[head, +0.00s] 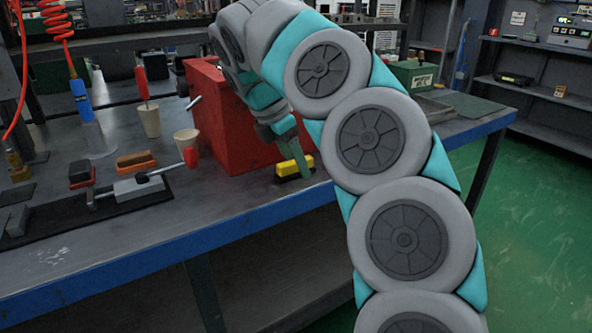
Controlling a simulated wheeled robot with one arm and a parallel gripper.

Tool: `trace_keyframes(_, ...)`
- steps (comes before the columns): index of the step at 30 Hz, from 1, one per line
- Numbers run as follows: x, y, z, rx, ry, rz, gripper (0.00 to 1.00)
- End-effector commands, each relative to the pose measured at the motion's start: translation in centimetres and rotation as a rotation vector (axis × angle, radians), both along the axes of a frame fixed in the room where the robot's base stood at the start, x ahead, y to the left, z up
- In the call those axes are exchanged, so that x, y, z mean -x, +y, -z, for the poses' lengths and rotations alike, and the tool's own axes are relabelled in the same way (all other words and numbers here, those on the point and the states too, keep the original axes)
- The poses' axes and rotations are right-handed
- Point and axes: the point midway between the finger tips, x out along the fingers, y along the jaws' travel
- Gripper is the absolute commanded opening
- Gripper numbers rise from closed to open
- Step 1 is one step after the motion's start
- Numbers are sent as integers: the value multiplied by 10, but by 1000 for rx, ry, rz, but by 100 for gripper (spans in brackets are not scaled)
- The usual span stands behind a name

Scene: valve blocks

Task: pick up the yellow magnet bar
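My gripper (301,168) reaches down from the arm. I cannot tell whether the finger touches the bar. The other finger is not clearly visible, so the opening cannot be made out.
The red block (232,130) stands close left of the bar. A clamp with a red handle (191,156) sits further left, beside an orange-brown block (136,160) and a beige cup (187,141). A green box (411,75) stands behind my arm. Bare bench lies in front of the red block.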

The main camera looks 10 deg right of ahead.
Motion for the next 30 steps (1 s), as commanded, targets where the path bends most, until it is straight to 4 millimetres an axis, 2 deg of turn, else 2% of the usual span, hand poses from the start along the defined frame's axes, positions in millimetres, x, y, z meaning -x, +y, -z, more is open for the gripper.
trace_keyframes(2, 0, 0, 0, 0, 0, 0, 51)
trace_keyframes(15, 0, 0, 0, 0, 0, 0, 1)
trace_keyframes(30, 0, 0, 0, 0, 0, 0, 0)
